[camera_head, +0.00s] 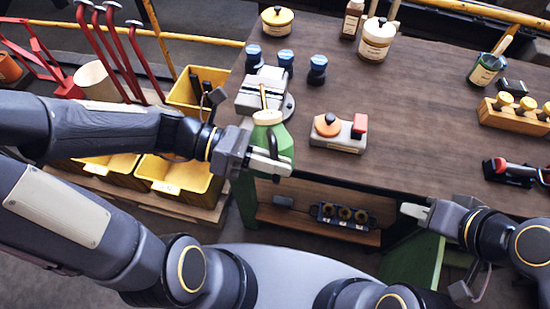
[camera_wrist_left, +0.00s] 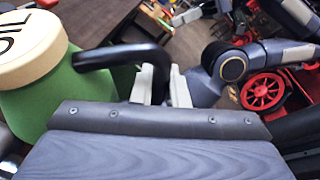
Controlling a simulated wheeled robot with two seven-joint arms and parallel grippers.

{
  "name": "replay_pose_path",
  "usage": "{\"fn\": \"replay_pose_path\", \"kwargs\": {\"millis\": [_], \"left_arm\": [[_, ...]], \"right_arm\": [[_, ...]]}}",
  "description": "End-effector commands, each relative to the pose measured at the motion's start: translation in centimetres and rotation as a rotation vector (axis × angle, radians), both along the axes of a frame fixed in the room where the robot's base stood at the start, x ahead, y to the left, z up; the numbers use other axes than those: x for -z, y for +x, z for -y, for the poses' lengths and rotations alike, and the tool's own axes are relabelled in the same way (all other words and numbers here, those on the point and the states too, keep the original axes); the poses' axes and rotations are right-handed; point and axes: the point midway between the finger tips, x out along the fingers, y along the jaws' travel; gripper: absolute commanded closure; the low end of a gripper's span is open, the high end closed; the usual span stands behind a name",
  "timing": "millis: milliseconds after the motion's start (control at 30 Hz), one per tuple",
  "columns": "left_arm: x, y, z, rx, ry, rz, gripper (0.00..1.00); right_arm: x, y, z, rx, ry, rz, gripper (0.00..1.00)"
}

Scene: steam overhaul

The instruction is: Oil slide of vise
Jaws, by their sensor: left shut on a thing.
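My left gripper (camera_head: 272,160) is shut on the dark handle of a green oil can (camera_head: 270,138) with a cream top. The can is held at the table's near edge, just in front of the grey vise (camera_head: 262,92), and its spout overlaps the vise in this view. In the left wrist view, the oil can (camera_wrist_left: 65,100) fills the left side, its top lettered "OIL", and the black handle (camera_wrist_left: 120,56) runs between the fingertips (camera_wrist_left: 163,85). Whether the spout touches the slide is unclear. My right gripper (camera_head: 418,212) is near the table's front edge at right, with nothing visible in it.
Several blue-capped jars (camera_head: 286,58) stand behind the vise. Yellow bins (camera_head: 180,175) and red-handled tools (camera_head: 125,55) are at left. The table's middle right (camera_head: 420,125) is clear.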

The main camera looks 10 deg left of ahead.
Motion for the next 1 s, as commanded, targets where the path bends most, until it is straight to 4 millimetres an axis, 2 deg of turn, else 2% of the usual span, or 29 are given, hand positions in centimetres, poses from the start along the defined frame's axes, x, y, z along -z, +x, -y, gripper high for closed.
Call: {"fn": "replay_pose_path", "kwargs": {"millis": [433, 1000], "left_arm": [[-0.2, 0.0, 0.0, 0.000, -0.003, -0.006, 1.00], [-1.2, 0.3, -0.1, 0.000, -0.021, -0.055, 1.00]], "right_arm": [[-0.4, 0.0, 0.0, 0.000, 0.000, 0.000, 0.70], [-2.1, 0.0, 0.0, 0.000, 0.000, 0.000, 0.70]]}}
